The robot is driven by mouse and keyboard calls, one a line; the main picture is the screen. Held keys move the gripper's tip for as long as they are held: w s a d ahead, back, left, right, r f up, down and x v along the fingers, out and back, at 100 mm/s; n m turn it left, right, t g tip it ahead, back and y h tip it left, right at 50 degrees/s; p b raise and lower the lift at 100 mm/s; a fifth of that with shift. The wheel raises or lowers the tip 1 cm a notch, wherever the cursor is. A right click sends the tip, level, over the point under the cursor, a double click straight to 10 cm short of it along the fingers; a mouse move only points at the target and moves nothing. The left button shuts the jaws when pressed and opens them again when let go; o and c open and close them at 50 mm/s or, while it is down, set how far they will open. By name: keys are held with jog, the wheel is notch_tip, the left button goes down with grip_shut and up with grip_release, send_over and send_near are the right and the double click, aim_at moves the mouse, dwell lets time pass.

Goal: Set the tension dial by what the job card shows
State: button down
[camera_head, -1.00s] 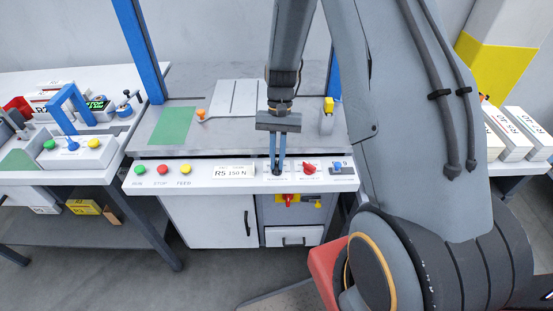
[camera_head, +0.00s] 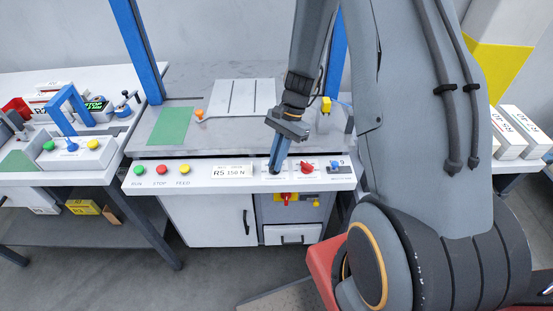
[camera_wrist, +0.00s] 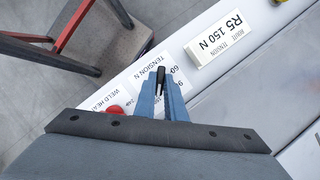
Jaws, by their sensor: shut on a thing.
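The job card (camera_head: 232,172) stands on the white front panel and reads R5 150 N. It shows in the wrist view (camera_wrist: 222,39) with the words "REST TENSION" in part. The tension dial's dark knob (camera_wrist: 160,79) is between the blue fingers of my gripper (camera_wrist: 162,83), which is shut on it. The label "TENSION N" and a few scale numbers show beside it; the full scale and the pointer's setting are not readable. In the head view my gripper (camera_head: 274,169) reaches down to the panel just right of the card and hides the dial.
A red knob (camera_head: 307,168) sits close to the right of my gripper, with a blue-topped control (camera_head: 336,166) further right. Green (camera_head: 138,170), red (camera_head: 161,170) and yellow (camera_head: 185,169) buttons line the panel's left. A blue post (camera_head: 137,50) rises behind.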

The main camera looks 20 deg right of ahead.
dwell(0.4)
jog(key=c, duration=1.8)
grip_release()
jog(key=shift+w+d+r, duration=0.1)
jog(key=shift+d+r, duration=0.05)
jog(key=shift+r, duration=0.2)
jog(key=shift+b+v, duration=1)
jog(key=shift+v, duration=2.5)
